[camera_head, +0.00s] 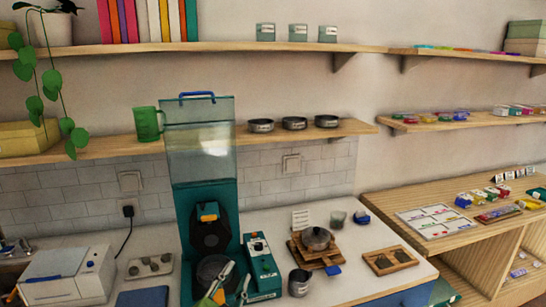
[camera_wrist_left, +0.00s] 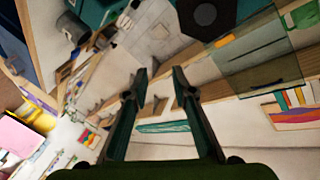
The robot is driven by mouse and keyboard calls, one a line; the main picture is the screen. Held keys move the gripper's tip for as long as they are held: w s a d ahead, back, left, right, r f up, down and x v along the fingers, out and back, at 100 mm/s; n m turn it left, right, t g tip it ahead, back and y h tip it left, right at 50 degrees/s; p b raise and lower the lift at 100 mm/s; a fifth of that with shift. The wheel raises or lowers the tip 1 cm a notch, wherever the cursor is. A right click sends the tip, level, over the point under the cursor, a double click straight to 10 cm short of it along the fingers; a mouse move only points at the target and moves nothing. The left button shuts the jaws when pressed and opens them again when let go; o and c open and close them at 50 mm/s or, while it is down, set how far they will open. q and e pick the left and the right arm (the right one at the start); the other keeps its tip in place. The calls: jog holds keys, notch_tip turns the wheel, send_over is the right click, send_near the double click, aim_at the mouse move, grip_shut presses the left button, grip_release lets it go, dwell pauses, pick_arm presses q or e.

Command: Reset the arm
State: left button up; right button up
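My left gripper (camera_head: 232,277) is at the bottom middle of the head view, in front of the teal machine with the clear upper tank (camera_head: 200,150). Its two fingers stand apart with nothing between them. In the left wrist view, the two dark green fingers (camera_wrist_left: 158,76) are also spread, with an empty gap. That view is tilted, with shelves and a wall behind the fingers. My right gripper is in neither view.
A teal box (camera_head: 262,270) stands close to the right of my left gripper. A pot on a wooden stand (camera_head: 317,240) and a metal cup (camera_head: 299,283) are further right. A white box (camera_head: 70,275) is on the left. A bead board (camera_head: 437,222) lies on the right table.

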pick_arm(q)
jog(key=s+a+f+n+g+y, duration=0.2)
jog(key=s+a+f+n+g, duration=0.35)
jog(key=f, duration=0.55)
jog(key=s+a+f+n+g, duration=0.1)
jog(key=s+a+f+g, duration=0.2)
jog(key=s, duration=0.6)
jog(key=s+a+f+n+g+y, duration=0.1)
jog(key=s+f+g, duration=0.1)
jog(key=s+f, duration=0.55)
jog(key=s+a+f+n+g, duration=0.1)
jog(key=s+a+f+g, duration=0.15)
jog(key=s, duration=0.75)
notch_tip(320, 180, down, 28)
jog(key=s+g+b, duration=0.1)
jog(key=s+g, duration=0.1)
jog(key=s, duration=0.1)
jog(key=s+a+f+b, duration=0.1)
jog(key=s+a+f, duration=0.1)
jog(key=s+f, duration=1.3)
jog(key=shift+s+a+f+m+g, duration=0.35)
jog(key=shift+s+a+m+g, duration=0.1)
jog(key=shift+s, duration=0.15)
jog(key=shift+o, duration=0.5)
